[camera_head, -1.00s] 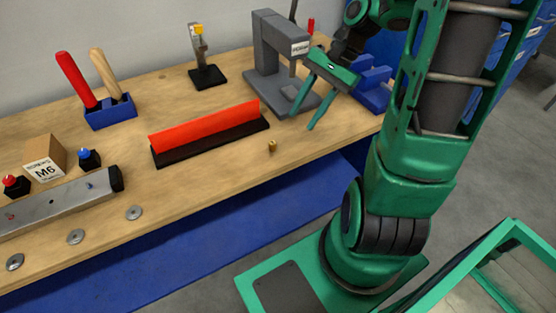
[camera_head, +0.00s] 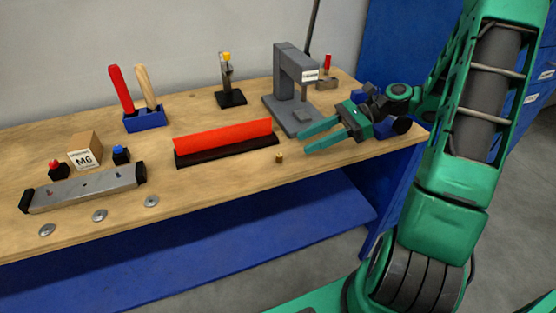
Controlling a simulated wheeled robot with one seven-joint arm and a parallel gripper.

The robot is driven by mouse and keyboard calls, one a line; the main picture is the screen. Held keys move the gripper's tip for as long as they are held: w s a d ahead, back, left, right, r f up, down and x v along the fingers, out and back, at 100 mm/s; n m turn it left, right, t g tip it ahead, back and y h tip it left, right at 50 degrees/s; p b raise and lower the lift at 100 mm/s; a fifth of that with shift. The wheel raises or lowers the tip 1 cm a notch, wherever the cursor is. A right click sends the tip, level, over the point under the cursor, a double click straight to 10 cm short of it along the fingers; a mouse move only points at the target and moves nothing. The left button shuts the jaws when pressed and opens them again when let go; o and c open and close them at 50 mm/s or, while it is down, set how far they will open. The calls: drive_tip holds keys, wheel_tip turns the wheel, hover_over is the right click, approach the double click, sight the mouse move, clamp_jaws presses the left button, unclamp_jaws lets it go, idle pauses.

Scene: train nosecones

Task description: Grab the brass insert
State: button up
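The brass insert (camera_head: 279,158) is a small gold cylinder standing on the wooden bench near its front edge, just in front of the right end of the red bar. My gripper (camera_head: 304,142) has green fingers that are spread apart and empty. It is to the right of the insert, with its fingers pointing left. The fingertips are close to the insert but apart from it. Their exact height above the bench is hard to tell.
A grey press (camera_head: 288,95) stands right behind my gripper. The red bar on a black base (camera_head: 225,138) lies to the left. A metal fixture (camera_head: 85,188), washers (camera_head: 100,215), an M6 box (camera_head: 86,150) and a blue tool holder (camera_head: 145,121) are further left. Bench before the bar is clear.

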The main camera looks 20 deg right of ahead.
sight(280, 154)
drive_tip(key=shift+x, duration=3.95)
clamp_jaws()
